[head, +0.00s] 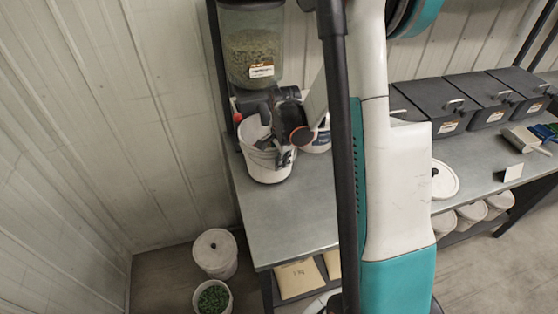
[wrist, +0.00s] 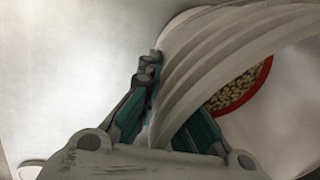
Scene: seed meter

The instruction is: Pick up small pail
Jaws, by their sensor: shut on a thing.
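The small white pail (head: 264,168) stands at the left end of the grey workbench, below the clear seed hopper. My gripper (head: 283,157) is at the pail's right upper side, at the rim. In the wrist view my gripper (wrist: 170,112) has its teal-and-grey fingers on either side of the pail's pale ribbed wall (wrist: 205,62), shut on it. The pail looks upright; whether its base touches the bench is hard to tell.
The seed hopper (head: 252,58) stands directly above and behind. Another white bucket (head: 318,142) is close on the right. Black bins (head: 490,95) line the bench's back right. A lidded tub (head: 214,252) and a pail of green bits (head: 212,297) stand on the floor.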

